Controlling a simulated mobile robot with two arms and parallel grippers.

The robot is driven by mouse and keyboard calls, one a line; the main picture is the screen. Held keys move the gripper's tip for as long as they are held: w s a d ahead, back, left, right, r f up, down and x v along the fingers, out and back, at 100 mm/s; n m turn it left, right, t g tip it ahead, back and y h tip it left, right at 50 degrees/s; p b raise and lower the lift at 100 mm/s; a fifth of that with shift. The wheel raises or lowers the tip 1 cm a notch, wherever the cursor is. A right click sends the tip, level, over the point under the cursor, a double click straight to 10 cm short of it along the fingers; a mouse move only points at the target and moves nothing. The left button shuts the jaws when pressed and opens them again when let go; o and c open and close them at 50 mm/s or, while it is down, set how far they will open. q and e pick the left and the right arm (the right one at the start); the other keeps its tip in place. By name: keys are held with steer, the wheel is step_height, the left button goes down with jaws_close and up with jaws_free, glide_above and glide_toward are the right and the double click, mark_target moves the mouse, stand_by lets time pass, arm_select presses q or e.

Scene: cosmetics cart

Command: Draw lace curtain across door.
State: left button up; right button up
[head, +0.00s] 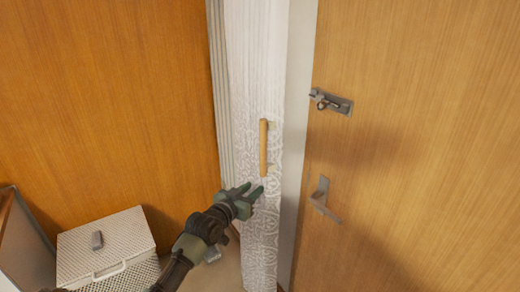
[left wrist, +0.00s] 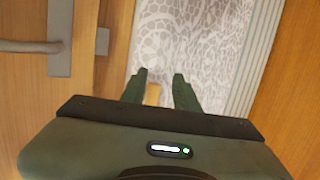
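The white lace curtain (head: 262,80) hangs gathered in a narrow strip left of the wooden door (head: 410,130). A vertical light-wood handle (head: 263,148) is on the curtain. My left gripper (head: 254,188) is just below the handle's lower end, in front of the curtain. In the left wrist view the fingers (left wrist: 159,77) are apart, with the patterned curtain (left wrist: 200,35) beyond them. A piece of the handle (left wrist: 153,94) shows between the fingers; I cannot tell whether they touch it. My right gripper is not in view.
The door has a metal bolt (head: 331,103) and a lever handle (head: 323,200). An orange wood panel (head: 110,90) stands at the left. A white perforated box (head: 105,243) with a handle sits at the lower left. A pale frame strip separates curtain and door.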

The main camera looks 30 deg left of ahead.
arm_select(q)
steer(key=t, duration=0.2)
glide_toward(261, 149)
steer(key=w, duration=0.5)
steer(key=w+p, duration=0.1)
steer(key=w, duration=0.1)
steer(key=w+p, duration=0.1)
steer(key=w, duration=0.2)
steer(key=shift+w+a+f, duration=0.1)
steer(key=shift+w+a, duration=0.05)
steer(key=shift+a, duration=0.25)
steer(key=shift+w+f, duration=0.1)
steer(key=shift+w, duration=0.3)
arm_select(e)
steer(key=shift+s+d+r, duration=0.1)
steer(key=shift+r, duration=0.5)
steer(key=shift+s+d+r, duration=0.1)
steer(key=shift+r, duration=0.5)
arm_select(q)
jaws_close()
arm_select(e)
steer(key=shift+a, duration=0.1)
arm_select(q)
steer(key=shift+f, duration=0.1)
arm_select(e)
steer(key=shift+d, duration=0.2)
